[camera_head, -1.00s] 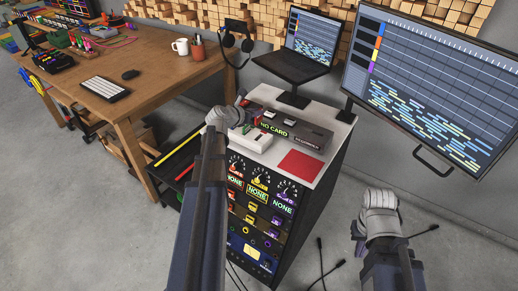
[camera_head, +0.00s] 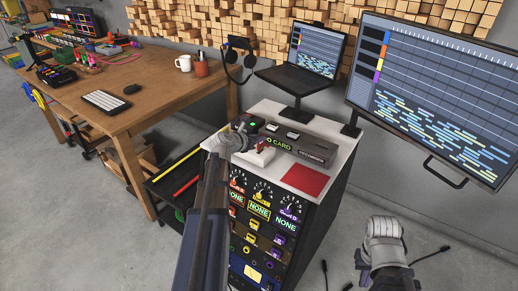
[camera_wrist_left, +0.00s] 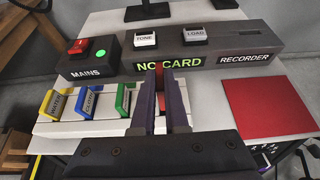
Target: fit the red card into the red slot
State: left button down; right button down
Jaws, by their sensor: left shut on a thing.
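My left gripper (camera_wrist_left: 160,105) is shut on the red card (camera_wrist_left: 160,77), which shows as a narrow red strip between its fingers. In the head view my left gripper (camera_head: 230,143) is over the front left of the white cabinet top. Below the fingers is a white rack (camera_wrist_left: 62,129) with yellow (camera_wrist_left: 54,104), blue (camera_wrist_left: 88,101) and green (camera_wrist_left: 124,99) labelled cards. The fingers cover its right part. I cannot make out the red slot or whether the card touches the rack. My right gripper (camera_head: 384,243) is right of the cabinet, its jaws unclear.
A dark recorder box (camera_wrist_left: 205,58) reading NO CARD stands just behind the rack. A flat red square (camera_wrist_left: 265,106) lies right of it on the cabinet top. A monitor (camera_head: 430,90) and a laptop (camera_head: 312,55) stand behind. A wooden desk (camera_head: 150,88) is at left.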

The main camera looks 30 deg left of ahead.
aim_at(258, 145)
pick_arm(q)
jog(key=shift+f+b, duration=1.5)
jog(key=shift+f, duration=0.25)
jog(key=shift+f, duration=0.15)
jog(key=c, duration=0.9)
grip_release()
jog(key=shift+c, duration=0.2)
jog(key=shift+s+r, duration=0.15)
jog(key=shift+r, duration=0.2)
jog(key=d+p+v, duration=0.1)
jog(key=p+v, duration=0.4)
jog(key=v, duration=0.6)
jog(key=shift+s+a, duration=0.3)
jog(key=shift+a, duration=0.2)
